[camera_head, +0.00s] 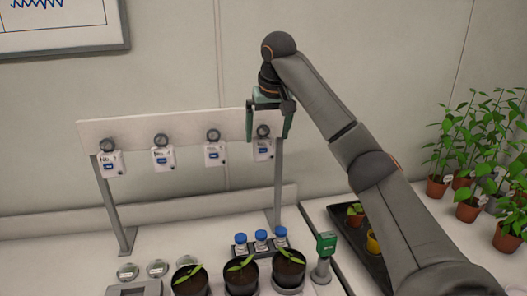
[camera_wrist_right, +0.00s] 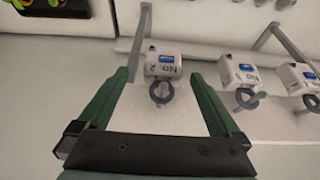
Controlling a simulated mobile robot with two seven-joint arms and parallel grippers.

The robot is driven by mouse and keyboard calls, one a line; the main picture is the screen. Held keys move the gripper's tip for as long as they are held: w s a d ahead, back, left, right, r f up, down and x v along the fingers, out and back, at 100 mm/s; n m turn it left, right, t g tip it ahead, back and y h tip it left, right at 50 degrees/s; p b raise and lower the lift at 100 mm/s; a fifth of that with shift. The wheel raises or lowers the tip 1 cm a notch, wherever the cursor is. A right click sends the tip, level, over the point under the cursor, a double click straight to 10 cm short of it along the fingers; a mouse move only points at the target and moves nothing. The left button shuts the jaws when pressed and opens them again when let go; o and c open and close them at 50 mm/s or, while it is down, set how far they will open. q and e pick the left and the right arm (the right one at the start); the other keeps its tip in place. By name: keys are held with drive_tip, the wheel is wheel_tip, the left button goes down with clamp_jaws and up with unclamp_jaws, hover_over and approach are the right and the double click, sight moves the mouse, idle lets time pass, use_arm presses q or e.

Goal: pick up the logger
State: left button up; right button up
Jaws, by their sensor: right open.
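Several white loggers with blue displays and dark rings on top hang in a row from a pale rail (camera_head: 180,127) in the head view. The rightmost logger (camera_head: 264,152) is at my right gripper (camera_head: 268,136). The other loggers (camera_head: 214,156) hang to its left. My right gripper is open, with its green fingers on either side of the rightmost logger's ring. In the right wrist view, a logger whose label seems to read No. 2 (camera_wrist_right: 166,64) shows between the open fingers (camera_wrist_right: 160,76). I cannot tell whether they touch it. My left gripper is out of view.
Below the rail stand blue-capped vials in a rack (camera_head: 260,250), potted seedlings (camera_head: 240,277), small dishes (camera_head: 158,268) and a green-headed device (camera_head: 326,244). A dark tray (camera_head: 352,232) with pots lies to the right. Leafy potted plants (camera_head: 470,150) stand at far right.

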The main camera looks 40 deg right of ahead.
sight(264, 139)
drive_tip(key=shift+w+d+f, duration=0.15)
drive_tip(key=shift+w+f, duration=0.2)
drive_tip(key=shift+f, duration=0.2)
drive_tip(key=x, duration=0.2)
drive_tip(key=p+x, duration=0.1)
drive_tip(key=x, duration=0.1)
drive_tip(key=shift+w, duration=0.25)
drive_tip(key=shift+c, duration=0.2)
drive_tip(key=c, duration=1.4)
drive_tip(key=shift+r, duration=0.1)
